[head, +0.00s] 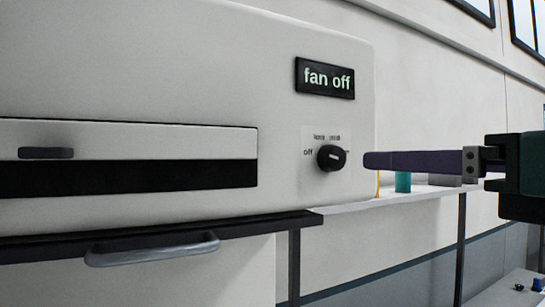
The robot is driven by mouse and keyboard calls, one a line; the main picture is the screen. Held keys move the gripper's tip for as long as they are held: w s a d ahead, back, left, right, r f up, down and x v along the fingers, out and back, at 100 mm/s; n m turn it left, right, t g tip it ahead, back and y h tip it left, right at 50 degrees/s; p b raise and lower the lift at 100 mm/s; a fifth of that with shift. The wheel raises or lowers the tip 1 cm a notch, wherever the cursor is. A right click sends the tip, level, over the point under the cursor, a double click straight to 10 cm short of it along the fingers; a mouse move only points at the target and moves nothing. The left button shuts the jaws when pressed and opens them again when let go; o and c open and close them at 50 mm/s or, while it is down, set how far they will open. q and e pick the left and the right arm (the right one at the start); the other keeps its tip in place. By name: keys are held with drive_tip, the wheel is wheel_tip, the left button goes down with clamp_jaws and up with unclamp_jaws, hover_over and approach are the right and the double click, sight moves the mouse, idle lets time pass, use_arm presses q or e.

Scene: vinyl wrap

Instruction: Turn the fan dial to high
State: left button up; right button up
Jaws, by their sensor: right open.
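The black round fan dial (331,158) sits on a light label plate on the front of the big white cabinet. A small pale mark shows on its face; I cannot tell for sure which setting it points to. "Off" reads at its left, and the other labels around it are too small to read surely. The black display (325,78) above reads "fan off". My right gripper (368,160) comes in from the right, open, with its dark purple fingers seen side-on. Its tips are just right of the dial, with a gap in the picture. My left gripper is not in view.
The white cabinet (150,60) has a dark slot with a small handle at left. A grey bar handle (152,248) hangs below the black ledge. A teal cylinder (403,182) stands on a pale shelf (370,203) behind my right fingers.

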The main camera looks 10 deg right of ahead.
sight(339, 158)
drive_tip(key=p+x, duration=0.6)
drive_tip(key=x, duration=0.2)
drive_tip(key=shift+w+r, duration=0.15)
drive_tip(key=shift+w, duration=0.15)
drive_tip(key=shift+w+a, duration=0.3)
drive_tip(key=shift+w, duration=0.3)
clamp_jaws()
